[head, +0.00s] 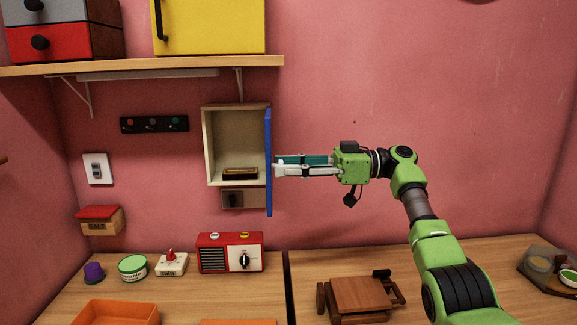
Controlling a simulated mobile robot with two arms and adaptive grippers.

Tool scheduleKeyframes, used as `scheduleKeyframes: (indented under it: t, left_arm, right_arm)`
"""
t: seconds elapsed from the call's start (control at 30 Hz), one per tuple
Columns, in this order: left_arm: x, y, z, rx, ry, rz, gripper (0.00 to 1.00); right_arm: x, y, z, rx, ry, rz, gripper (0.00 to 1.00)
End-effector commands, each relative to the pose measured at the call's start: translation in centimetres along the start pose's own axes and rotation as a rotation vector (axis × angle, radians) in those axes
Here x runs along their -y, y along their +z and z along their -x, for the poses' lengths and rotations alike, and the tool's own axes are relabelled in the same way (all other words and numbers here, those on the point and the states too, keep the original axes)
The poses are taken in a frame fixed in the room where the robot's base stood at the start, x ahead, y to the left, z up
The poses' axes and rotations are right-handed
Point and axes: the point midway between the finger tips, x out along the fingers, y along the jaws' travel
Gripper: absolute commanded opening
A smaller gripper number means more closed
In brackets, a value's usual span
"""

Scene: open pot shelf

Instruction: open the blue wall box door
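The blue wall box door (268,163) stands swung out from the right side of the cream wall box (208,150), seen almost edge-on. The box interior is exposed, with a small dark and gold item (240,173) on its floor. My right gripper (277,166) reaches in from the right, its fingertips at the right face of the door. I cannot tell whether they touch it. One finger overlaps the other in this view, so the gap between them is unclear. My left gripper is out of view.
A wooden shelf (150,66) with a yellow cabinet (210,25) is above. A red radio (230,252) stands on the counter below the box. A small wooden stool-like rack (362,295) stands below my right arm. The wall right of my arm is clear.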

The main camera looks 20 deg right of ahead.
Motion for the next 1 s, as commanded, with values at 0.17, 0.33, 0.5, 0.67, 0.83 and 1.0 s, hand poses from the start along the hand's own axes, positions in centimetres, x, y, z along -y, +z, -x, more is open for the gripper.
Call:
scheduleKeyframes:
  t: [0.17,0.33,0.5,0.67,0.83,1.0]
  left_arm:
    - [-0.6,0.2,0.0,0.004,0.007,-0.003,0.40]
    - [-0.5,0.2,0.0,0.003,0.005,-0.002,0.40]
    - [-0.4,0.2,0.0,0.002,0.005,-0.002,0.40]
    - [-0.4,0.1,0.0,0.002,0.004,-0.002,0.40]
    - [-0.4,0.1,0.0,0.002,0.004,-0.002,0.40]
    - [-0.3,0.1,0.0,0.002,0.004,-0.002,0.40]
  right_arm:
    - [0.0,-0.1,0.1,-0.002,0.001,0.001,0.35]
    - [-0.1,-0.1,1.9,-0.002,0.004,0.000,0.35]
    - [-0.1,-0.2,5.7,-0.003,0.005,-0.001,0.35]
    - [-0.1,-0.2,9.3,-0.004,0.004,-0.002,0.35]
    - [-0.2,-0.1,10.7,0.000,0.004,-0.001,0.35]
    - [-0.1,-0.1,11.7,-0.001,0.003,-0.001,0.35]
